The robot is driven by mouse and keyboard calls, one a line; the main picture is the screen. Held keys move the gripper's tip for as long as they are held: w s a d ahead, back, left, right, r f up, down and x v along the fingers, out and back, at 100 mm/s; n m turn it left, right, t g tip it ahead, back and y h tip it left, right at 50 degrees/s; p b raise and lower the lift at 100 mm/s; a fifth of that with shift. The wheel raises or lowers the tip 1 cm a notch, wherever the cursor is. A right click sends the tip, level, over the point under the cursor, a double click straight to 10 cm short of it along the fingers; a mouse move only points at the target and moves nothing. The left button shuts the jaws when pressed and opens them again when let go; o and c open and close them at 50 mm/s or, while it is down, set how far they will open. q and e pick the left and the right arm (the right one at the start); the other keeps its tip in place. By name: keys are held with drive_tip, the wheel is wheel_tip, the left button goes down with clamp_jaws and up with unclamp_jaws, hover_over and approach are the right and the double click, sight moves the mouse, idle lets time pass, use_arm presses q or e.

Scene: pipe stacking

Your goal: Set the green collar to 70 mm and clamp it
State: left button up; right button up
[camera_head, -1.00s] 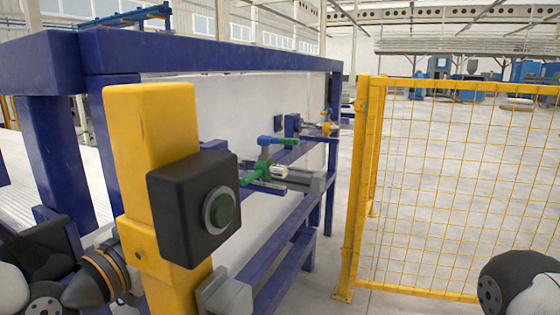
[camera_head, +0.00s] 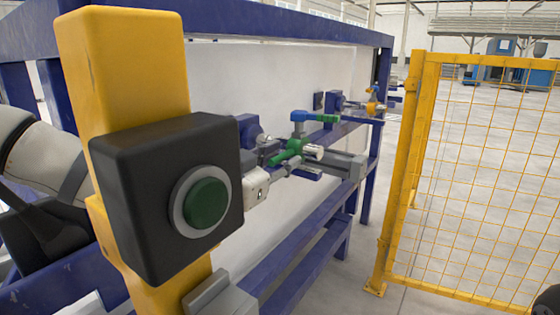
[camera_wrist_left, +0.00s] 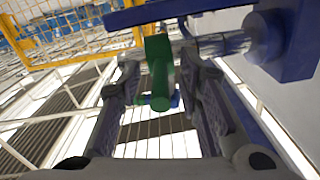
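The green collar (camera_head: 290,152) sits on a pale horizontal rod (camera_head: 314,152) beside the blue bench in the head view. A blue-and-green handle (camera_head: 302,118) stands above it. My left gripper (camera_head: 280,165) is beside the collar, largely hidden behind the black button box. In the left wrist view, the green collar (camera_wrist_left: 158,62) lies between the two fingers of my left gripper (camera_wrist_left: 160,66), with gaps at both sides. The fingers look open. A metallic rod (camera_wrist_left: 222,43) runs from there to a blue mount (camera_wrist_left: 290,38). I cannot read any scale. My right gripper is out of view.
A yellow post (camera_head: 125,75) carries a black box with a green button (camera_head: 207,203) close in front. A blue bench frame (camera_head: 290,25) runs behind. A yellow mesh fence (camera_head: 490,170) stands at right. A grey block (camera_head: 345,164) sits beyond the collar.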

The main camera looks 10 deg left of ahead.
use_arm(q)
clamp_jaws()
drive_tip(key=shift+w+a+r, duration=0.1)
drive_tip(key=shift+w+a, duration=0.15)
drive_tip(key=shift+a, duration=0.35)
drive_tip(key=shift+w+a+r, duration=0.1)
drive_tip(key=shift+w+a, duration=0.15)
drive_tip(key=shift+a, duration=0.35)
drive_tip(key=shift+w+a+f, duration=0.15)
drive_tip(key=shift+a+f, duration=0.05)
drive_tip(key=shift+a, duration=0.1)
unclamp_jaws()
drive_tip(key=shift+d, duration=0.1)
drive_tip(key=shift+r, duration=0.1)
drive_tip(key=v, duration=1.2)
